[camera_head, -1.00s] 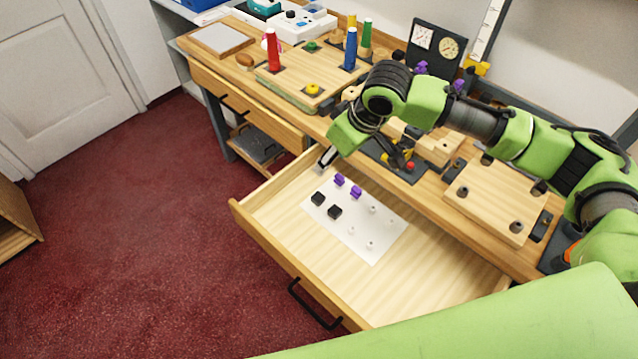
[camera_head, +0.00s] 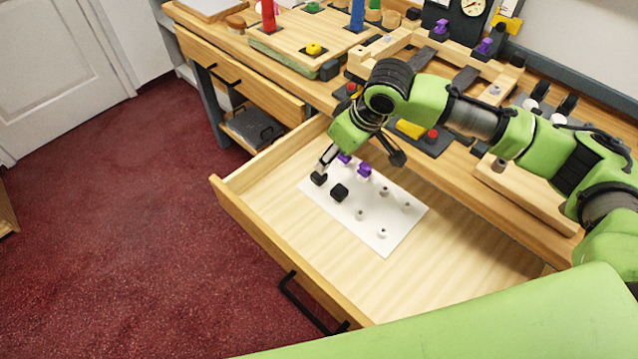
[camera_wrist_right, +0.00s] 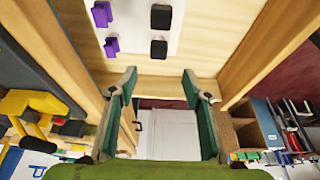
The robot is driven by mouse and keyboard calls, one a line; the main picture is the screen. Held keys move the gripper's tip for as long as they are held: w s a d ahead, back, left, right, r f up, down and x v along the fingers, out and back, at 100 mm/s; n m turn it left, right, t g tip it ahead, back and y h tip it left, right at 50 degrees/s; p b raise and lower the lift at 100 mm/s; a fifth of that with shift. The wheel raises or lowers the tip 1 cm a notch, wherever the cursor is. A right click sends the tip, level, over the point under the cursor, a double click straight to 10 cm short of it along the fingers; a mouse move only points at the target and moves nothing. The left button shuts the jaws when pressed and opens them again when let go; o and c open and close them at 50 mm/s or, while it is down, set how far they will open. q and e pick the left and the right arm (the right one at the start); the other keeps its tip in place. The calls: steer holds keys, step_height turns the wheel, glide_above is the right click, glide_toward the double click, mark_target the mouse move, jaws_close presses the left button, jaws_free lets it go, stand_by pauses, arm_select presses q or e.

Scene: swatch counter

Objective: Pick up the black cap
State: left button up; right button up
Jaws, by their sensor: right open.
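Two black caps lie on a white sheet (camera_head: 395,232) in the open drawer. One black cap (camera_head: 339,192) is clear; the other black cap (camera_head: 319,178) is overlapped in the head view by a fingertip of my right gripper (camera_head: 360,165). I cannot tell whether they touch. The right wrist view shows both black caps, one farther (camera_wrist_right: 161,17) and one nearer (camera_wrist_right: 158,48), beyond my open, empty fingers (camera_wrist_right: 160,85). Two purple pieces (camera_head: 364,171) sit beside them, one partly hidden by the gripper. My left gripper is not in view.
Several small pale pieces (camera_head: 382,232) stand on the sheet. The drawer's front wall (camera_head: 262,238) and the counter edge (camera_head: 300,92) bound the space. A wooden board with a yellow knob (camera_head: 313,48) is on the counter. The drawer's right part is bare.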

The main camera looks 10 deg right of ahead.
mark_target(319, 177)
steer(key=x, duration=0.8)
steer(key=shift+f, duration=0.25)
steer(key=shift+x, duration=2.6)
steer(key=shift+d, duration=0.15)
steer(key=c, duration=0.9)
